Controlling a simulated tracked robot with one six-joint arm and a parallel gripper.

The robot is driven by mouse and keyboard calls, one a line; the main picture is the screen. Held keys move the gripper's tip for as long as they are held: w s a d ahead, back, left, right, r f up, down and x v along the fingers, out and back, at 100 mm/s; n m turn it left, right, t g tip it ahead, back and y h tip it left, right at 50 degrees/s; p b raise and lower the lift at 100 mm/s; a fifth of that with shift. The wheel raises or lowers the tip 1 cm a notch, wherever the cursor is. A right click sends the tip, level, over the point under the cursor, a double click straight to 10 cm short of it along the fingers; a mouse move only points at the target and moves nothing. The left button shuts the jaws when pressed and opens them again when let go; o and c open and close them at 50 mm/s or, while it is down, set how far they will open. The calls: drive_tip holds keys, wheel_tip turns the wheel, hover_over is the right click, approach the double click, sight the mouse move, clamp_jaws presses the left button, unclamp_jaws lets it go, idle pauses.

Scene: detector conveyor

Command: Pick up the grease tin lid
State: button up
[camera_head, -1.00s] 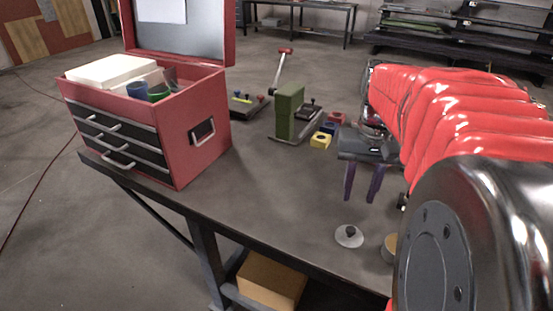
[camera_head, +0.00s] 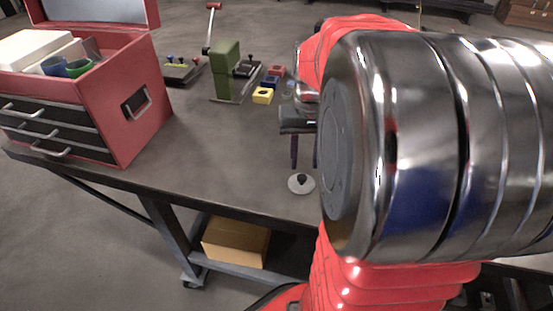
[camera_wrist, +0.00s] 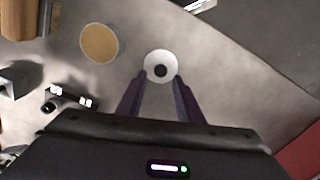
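The grease tin lid is a pale round disc with a dark knob. It lies on the workbench near its front edge in the head view (camera_head: 301,186) and just beyond my fingertips in the wrist view (camera_wrist: 160,56). My gripper (camera_wrist: 160,78) is open, its two dark purple fingers apart with nothing between them but bench and the lid's near edge. In the head view my gripper (camera_head: 304,166) points down above and behind the lid. A round tan-topped tin (camera_wrist: 100,42) stands left of the lid in the wrist view; my arm hides it in the head view.
A red toolbox (camera_head: 145,110) stands on the bench (camera_head: 190,160) at left. A green block (camera_head: 226,70), small coloured blocks (camera_head: 262,96) and a lever device (camera_head: 180,70) stand at the back. A cardboard box (camera_head: 236,241) is on the shelf below. Bench left of the lid is clear.

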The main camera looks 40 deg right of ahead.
sight(302, 177)
drive_tip(key=shift+f, duration=0.85)
drive_tip(key=shift+f, duration=2.6)
clamp_jaws()
drive_tip(key=shift+w+r, duration=0.1)
